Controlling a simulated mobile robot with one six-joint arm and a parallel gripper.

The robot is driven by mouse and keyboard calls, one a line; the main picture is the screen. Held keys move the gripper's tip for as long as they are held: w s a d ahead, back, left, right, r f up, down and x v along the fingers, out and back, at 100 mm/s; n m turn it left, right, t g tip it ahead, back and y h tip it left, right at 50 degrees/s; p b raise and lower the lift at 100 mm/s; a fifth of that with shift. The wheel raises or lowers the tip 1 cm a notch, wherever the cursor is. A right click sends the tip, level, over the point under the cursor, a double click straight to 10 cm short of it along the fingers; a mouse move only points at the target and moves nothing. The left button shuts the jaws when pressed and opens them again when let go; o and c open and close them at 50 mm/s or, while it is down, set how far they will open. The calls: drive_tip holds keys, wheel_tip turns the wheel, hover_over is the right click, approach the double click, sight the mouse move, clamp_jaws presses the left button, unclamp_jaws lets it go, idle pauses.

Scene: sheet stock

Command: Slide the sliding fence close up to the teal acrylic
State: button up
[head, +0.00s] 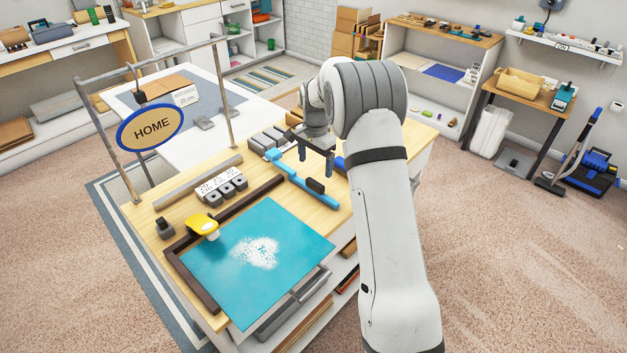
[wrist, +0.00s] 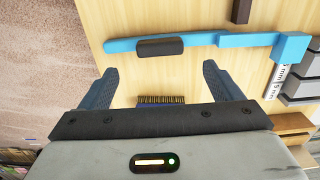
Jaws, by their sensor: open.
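The teal acrylic (head: 215,265) is a flat sheet on the wooden bench top, with a white powdery patch in its middle. Dark brown strips meet in a corner along its far and left edges. The sliding fence, seemingly the blue bar (head: 297,180) with a dark grip, lies behind and right of the sheet, apart from it. The bar also crosses the upper wrist view (wrist: 200,42). My gripper (head: 315,161) is open and empty, close to the bar on its right side. In the wrist view its fingers (wrist: 159,70) point toward the bar; contact is not visible.
A yellow tool (head: 204,224) sits at the sheet's far-left corner. Several grey blocks (head: 228,188) stand behind the brown strip. A bristled brush (wrist: 160,100) lies under my gripper. Grey bars lie beyond the blue bar's far end. Bare wood separates bar and sheet.

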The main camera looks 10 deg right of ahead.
sight(315, 182)
wheel_tip(315, 182, down, 7)
drive_tip(key=shift+s+f+p, duration=0.1)
drive_tip(key=shift+f+p, duration=0.1)
drive_tip(key=shift+p, duration=0.65)
drive_tip(key=shift+c, duration=0.5)
